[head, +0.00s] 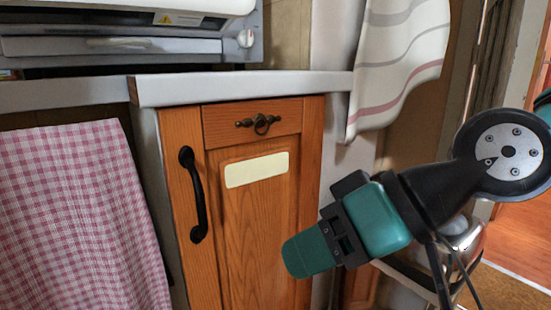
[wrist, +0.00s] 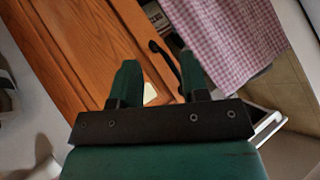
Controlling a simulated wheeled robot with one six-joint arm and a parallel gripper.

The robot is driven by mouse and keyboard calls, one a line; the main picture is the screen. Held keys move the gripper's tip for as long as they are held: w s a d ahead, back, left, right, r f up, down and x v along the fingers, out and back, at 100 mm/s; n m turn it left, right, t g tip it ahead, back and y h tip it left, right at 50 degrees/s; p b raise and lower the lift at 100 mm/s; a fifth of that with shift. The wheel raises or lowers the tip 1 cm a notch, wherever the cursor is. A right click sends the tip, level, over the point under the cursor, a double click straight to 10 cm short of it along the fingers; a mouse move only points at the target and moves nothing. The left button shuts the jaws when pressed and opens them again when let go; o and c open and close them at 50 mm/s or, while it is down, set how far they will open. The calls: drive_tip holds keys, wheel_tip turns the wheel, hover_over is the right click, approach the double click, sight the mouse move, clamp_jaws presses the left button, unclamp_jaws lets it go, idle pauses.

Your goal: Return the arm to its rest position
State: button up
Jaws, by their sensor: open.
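My gripper (head: 312,252) is green and black and sits at the right of the head view, in front of the lower right part of a wooden cabinet door (head: 258,215). In the wrist view my gripper (wrist: 160,80) shows two green fingers spread apart with nothing between them. The cabinet door (wrist: 75,40) and its black vertical handle (wrist: 165,60) lie beyond the fingers. In the head view the handle (head: 194,195) is on the door's left side, apart from my gripper.
A checked pink cloth (head: 75,215) hangs at the left, and a striped cloth (head: 400,60) hangs at the upper right. A pale countertop (head: 240,88) juts out above the cabinet. A metallic object (head: 462,238) stands behind my arm.

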drive_tip(key=s+d+f+m+g+h+p, duration=0.1)
drive_tip(key=s+d+g+h+p, duration=0.35)
drive_tip(key=d, duration=0.75)
wheel_tip(320, 180, up, 37)
drive_tip(key=a+t+h+p, duration=0.1)
drive_tip(key=t+p, duration=0.1)
drive_tip(key=p, duration=3.4)
drive_tip(key=shift+s+p, duration=0.35)
drive_tip(key=shift+p, duration=0.05)
drive_tip(key=shift+f, duration=0.15)
